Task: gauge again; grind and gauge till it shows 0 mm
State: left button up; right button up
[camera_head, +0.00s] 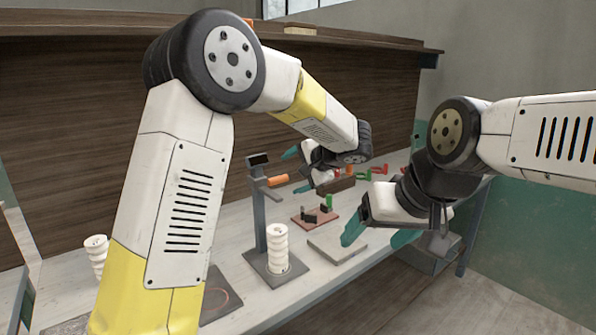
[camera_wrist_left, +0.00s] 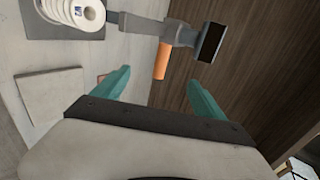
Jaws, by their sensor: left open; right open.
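The gauge (camera_head: 262,215) is an upright grey stand with a small dark display (camera_head: 258,160) and an orange handle (camera_head: 277,181). I cannot read the display. A white ribbed cylinder (camera_head: 278,250) stands upright on the gauge's base plate. My left gripper (camera_head: 298,168) is open and empty, to the right of the gauge head. The left wrist view shows the orange handle (camera_wrist_left: 161,62) beyond its open fingers (camera_wrist_left: 160,92), apart from them, plus the display (camera_wrist_left: 211,42) and the cylinder (camera_wrist_left: 88,14). My right gripper (camera_head: 378,236) is open and empty near the bench's front edge.
A grey slab (camera_head: 337,243) lies right of the gauge. Behind it is a reddish board (camera_head: 308,217) with black and green parts. A second white ribbed cylinder (camera_head: 96,256) stands at far left. Small red and green pieces (camera_head: 365,174) lie farther back. A wooden panel (camera_head: 100,120) backs the bench.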

aim_at(283, 179)
pick_arm(q)
jog(key=x, duration=0.8)
jog(key=shift+w+a+f, duration=0.1)
grip_shut()
dwell(0.4)
notch_tip(283, 179, down, 8)
dwell(1.3)
jog(key=shift+f, duration=0.95)
dwell(3.7)
